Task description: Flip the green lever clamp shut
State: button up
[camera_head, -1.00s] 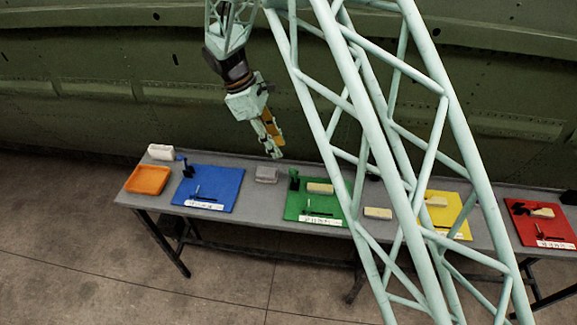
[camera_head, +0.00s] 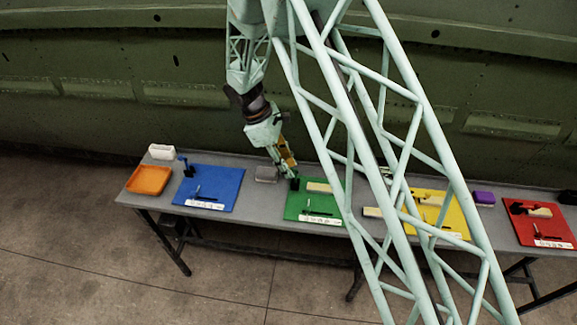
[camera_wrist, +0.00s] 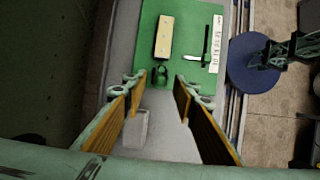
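The green board (camera_head: 300,211) lies on the grey table. The dark green lever clamp (camera_head: 295,184) stands at its back left corner. In the wrist view the clamp (camera_wrist: 160,74) shows at the near edge of the board (camera_wrist: 146,40), just beyond the gap between my fingertips. My gripper (camera_head: 289,172) points down, close above and behind the clamp in the head view. In the wrist view my gripper (camera_wrist: 160,86) is open, with its fingers wide apart and nothing held. Whether a finger touches the clamp, and the exact lever angle, cannot be told.
A tan block (camera_head: 319,187) lies on the green board, near the clamp. A grey box (camera_head: 266,174) stands left of the board. The blue board (camera_head: 220,186), orange tray (camera_head: 149,181), yellow board (camera_head: 455,222) and red board (camera_head: 535,232) share the table. My arm hides part of it.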

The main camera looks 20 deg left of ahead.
jog(key=shift+f, duration=0.1)
jog(key=shift+c, duration=0.2)
grip_shut()
